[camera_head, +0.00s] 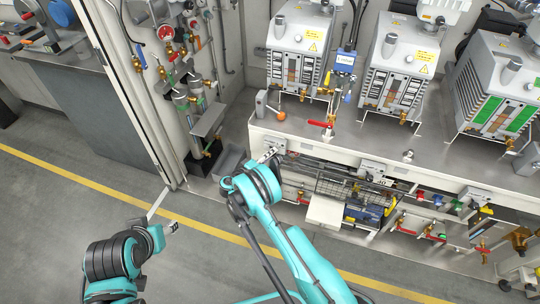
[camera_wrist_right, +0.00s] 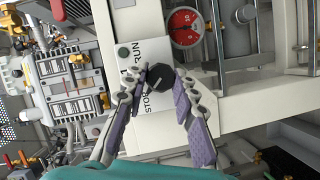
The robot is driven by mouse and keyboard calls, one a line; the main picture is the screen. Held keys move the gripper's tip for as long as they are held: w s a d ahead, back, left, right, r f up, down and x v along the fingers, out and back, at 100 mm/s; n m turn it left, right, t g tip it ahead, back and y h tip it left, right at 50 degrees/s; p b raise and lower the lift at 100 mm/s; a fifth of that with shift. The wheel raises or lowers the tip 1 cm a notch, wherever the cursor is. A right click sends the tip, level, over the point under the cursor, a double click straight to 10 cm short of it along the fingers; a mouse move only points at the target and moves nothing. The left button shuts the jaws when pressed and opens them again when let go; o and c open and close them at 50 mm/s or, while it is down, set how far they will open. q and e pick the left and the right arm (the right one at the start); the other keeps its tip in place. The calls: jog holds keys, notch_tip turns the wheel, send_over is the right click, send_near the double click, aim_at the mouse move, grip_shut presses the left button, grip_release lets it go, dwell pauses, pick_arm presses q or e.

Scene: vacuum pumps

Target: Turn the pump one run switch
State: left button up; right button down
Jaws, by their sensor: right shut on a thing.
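The run switch (camera_wrist_right: 160,76) is a dark round knob on a white plate marked STOP and RUN in the right wrist view. My right gripper (camera_wrist_right: 160,84) is shut on it, with a purple-padded finger on each side. In the head view my right gripper (camera_head: 268,157) reaches the front of the bench under the leftmost pump (camera_head: 298,45); its fingers and the switch are too small there to make out well. My left gripper (camera_head: 172,228) is over the floor at the lower left, away from the bench; its opening cannot be made out.
A red gauge (camera_wrist_right: 184,27) and a small dark green round part (camera_wrist_right: 123,53) sit near the switch. Two more pumps (camera_head: 397,65) (camera_head: 498,88) stand along the bench. Red-handled valves (camera_head: 320,124) line it. A wall panel with hoses is at the left. The floor (camera_head: 60,200) is clear.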

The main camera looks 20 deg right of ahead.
jog(key=c, duration=1.2)
grip_release()
jog(key=v, duration=1.2)
